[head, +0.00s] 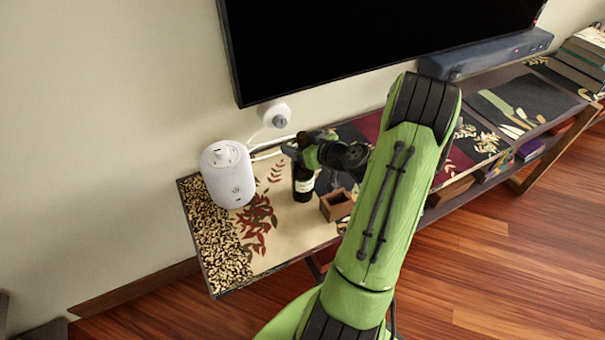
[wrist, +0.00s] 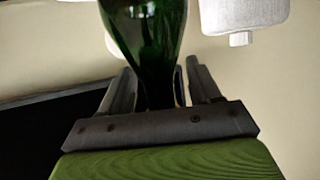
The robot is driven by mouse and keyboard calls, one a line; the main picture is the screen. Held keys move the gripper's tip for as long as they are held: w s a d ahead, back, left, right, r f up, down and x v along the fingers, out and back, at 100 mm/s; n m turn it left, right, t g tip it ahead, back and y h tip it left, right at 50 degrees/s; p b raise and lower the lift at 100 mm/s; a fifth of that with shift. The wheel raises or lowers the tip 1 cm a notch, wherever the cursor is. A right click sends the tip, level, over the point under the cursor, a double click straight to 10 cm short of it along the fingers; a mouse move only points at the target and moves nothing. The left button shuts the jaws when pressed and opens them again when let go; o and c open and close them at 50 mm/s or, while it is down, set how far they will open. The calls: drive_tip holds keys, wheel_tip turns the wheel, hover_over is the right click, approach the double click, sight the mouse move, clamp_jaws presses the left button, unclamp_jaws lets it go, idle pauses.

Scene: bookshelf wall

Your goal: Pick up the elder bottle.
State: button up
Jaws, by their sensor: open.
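The dark green bottle (head: 303,184) with a pale label stands upright on the patterned console, right of the white speaker. In the wrist view the green glass bottle (wrist: 146,45) reaches down between the two fingers of my gripper (wrist: 158,90). The fingers are apart, one on each side of the bottle, and a gap shows at the right finger. In the head view my gripper (head: 304,150) is at the bottle's upper part, and my wrist hides the top of the bottle. The label's text is too small to read.
A dark TV screen (head: 340,40) hangs above. A white wall plug (head: 277,117) with cables is behind. The console's front left is clear.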

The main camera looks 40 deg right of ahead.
clamp_jaws()
idle(0.4)
drive_tip(key=shift+w+r, duration=0.1)
idle(0.9)
